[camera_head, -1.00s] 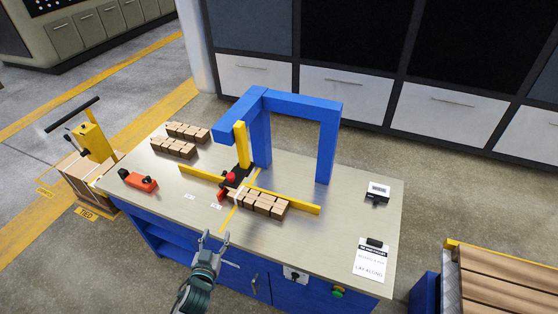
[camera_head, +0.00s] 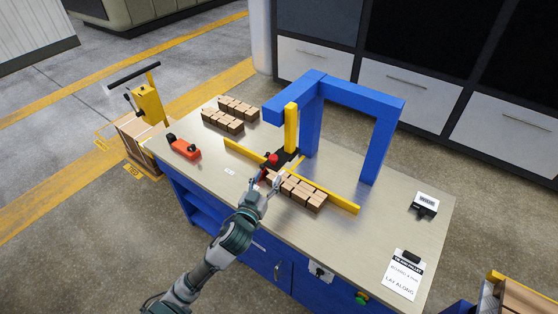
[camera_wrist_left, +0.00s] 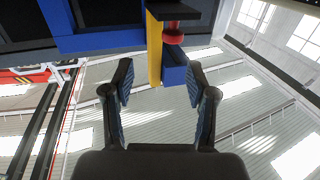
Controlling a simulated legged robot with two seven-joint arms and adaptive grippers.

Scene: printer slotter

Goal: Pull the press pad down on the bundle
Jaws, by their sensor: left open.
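The blue press frame (camera_head: 345,92) stands on the bench with a yellow upright (camera_head: 291,128) under its arm. The dark press pad (camera_head: 288,157) with a red knob (camera_head: 273,159) sits low on that upright, over the left end of the bundle of wooden blocks (camera_head: 303,193). My left gripper (camera_head: 271,177) is open, just in front of the knob and beside the bundle's left end. In the left wrist view, tilted upward, the red knob (camera_wrist_left: 173,36) and dark pad (camera_wrist_left: 186,9) show beyond the spread, empty fingers (camera_wrist_left: 160,85). My right gripper is out of view.
A yellow fence (camera_head: 338,200) runs behind the bundle. More block bundles (camera_head: 222,121) lie at the back left, near an orange tool (camera_head: 184,147). A dark-and-white device (camera_head: 425,204) and a printed sheet (camera_head: 402,275) lie at the right. The bench front is mostly clear.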

